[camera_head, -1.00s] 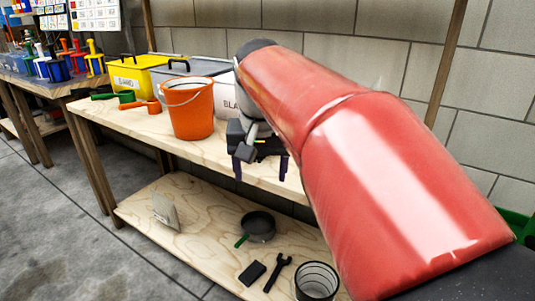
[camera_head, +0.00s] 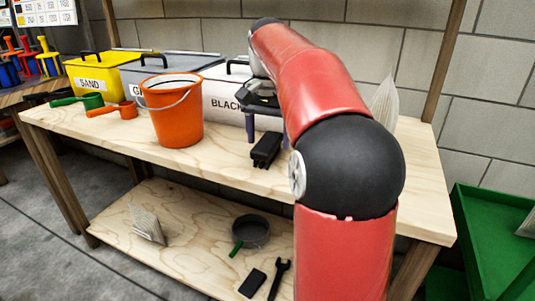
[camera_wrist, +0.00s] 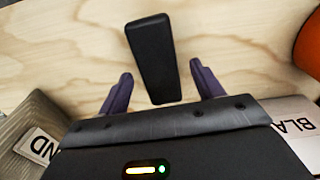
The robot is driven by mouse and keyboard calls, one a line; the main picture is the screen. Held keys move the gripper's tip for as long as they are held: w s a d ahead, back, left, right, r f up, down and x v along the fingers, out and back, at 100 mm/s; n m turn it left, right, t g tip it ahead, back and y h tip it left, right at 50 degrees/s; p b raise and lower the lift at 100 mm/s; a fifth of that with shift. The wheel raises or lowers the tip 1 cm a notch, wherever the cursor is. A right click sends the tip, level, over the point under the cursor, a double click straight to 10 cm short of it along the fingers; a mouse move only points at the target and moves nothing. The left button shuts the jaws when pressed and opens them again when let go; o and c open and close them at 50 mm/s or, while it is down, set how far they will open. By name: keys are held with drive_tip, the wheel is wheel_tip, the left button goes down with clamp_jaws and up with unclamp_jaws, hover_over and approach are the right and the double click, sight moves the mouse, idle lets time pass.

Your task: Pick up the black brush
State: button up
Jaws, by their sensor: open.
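The black brush (camera_head: 266,149) lies on the wooden tabletop, below and in front of my gripper, and looks like a dark oblong block. In the wrist view the brush (camera_wrist: 152,55) lies lengthwise between my purple fingers, reaching beyond their tips. My gripper (camera_head: 268,138) points down over the table and is open. In the wrist view my gripper (camera_wrist: 161,72) has a finger on each side of the brush, with gaps visible. I cannot tell the exact height of the fingertips above the wood.
An orange bucket (camera_head: 174,118) stands left of the brush. Labelled bins, yellow (camera_head: 91,80), grey (camera_head: 150,82) and white (camera_head: 218,108), line the back. The lower shelf holds a pan (camera_head: 251,231), a black block (camera_head: 252,283) and a wrench (camera_head: 279,279).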

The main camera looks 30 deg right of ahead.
sight(269, 139)
drive_tip(key=shift+f, duration=0.8)
drive_tip(key=shift+c, duration=0.5)
drive_tip(key=c, duration=1)
drive_tip(key=shift+r, duration=0.15)
wheel_tip(269, 139, up, 10)
drive_tip(key=p, duration=0.3)
